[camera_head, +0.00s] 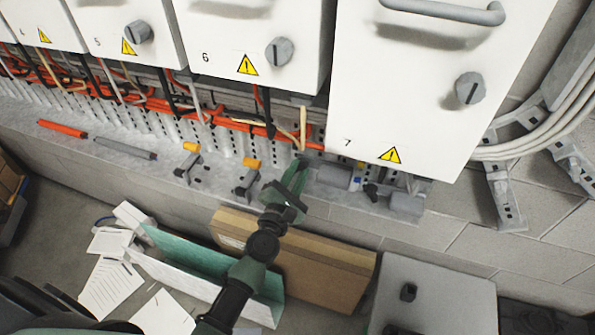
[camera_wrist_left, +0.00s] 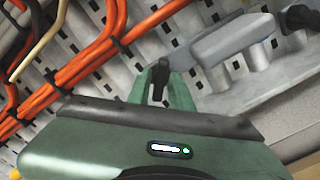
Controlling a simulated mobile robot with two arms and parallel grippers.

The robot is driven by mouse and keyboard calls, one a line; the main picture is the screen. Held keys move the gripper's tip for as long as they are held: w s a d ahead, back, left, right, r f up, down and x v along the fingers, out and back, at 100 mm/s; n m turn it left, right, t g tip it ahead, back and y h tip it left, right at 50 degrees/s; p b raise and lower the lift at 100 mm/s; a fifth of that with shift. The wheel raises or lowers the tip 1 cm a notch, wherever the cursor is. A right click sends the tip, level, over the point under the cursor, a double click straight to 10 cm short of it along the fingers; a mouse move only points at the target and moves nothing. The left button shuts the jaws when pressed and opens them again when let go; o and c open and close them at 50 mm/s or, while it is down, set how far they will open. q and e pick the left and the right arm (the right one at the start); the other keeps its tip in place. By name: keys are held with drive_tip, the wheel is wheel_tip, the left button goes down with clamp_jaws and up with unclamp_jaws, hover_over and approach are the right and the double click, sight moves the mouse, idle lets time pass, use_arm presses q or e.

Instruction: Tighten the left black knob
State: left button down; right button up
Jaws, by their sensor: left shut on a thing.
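My left gripper (camera_head: 297,172) reaches up to the metal shelf below cabinet 7, its green fingers close together. In the left wrist view the left gripper (camera_wrist_left: 161,92) is shut on the left black knob (camera_wrist_left: 161,78), a narrow upright piece between the fingertips. The fingers hide its lower part. A second black knob (camera_head: 371,191) stands to the right on the shelf, apart from the gripper. It also shows at the top right of the left wrist view (camera_wrist_left: 298,18). Between the knobs is a grey block (camera_wrist_left: 235,40). My right gripper is not in view.
White cabinets with grey rotary switches hang above, cabinet 7 (camera_head: 420,75) lowest. Orange cables (camera_head: 240,122) run behind the shelf. Two yellow-topped clamps (camera_head: 250,163) stand left of the gripper. A cardboard box (camera_head: 325,270), green-lined box (camera_head: 205,255) and grey case (camera_head: 440,290) stand below.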

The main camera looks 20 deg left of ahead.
use_arm(q)
drive_tip(key=m+p, duration=0.1)
drive_tip(key=m, duration=0.5)
drive_tip(key=shift+r+p, duration=0.1)
drive_tip(key=shift+p, duration=0.25)
drive_tip(key=m+p, duration=0.2)
drive_tip(key=m, duration=0.3)
drive_tip(key=shift+m, duration=0.4)
drive_tip(key=m+p, duration=0.1)
drive_tip(key=m, duration=0.3)
drive_tip(key=shift+m+p, duration=0.6)
drive_tip(key=shift+m, duration=1.3)
drive_tip(key=c, duration=1.5)
unclamp_jaws()
drive_tip(key=shift+o, duration=0.2)
drive_tip(key=shift+s, duration=0.1)
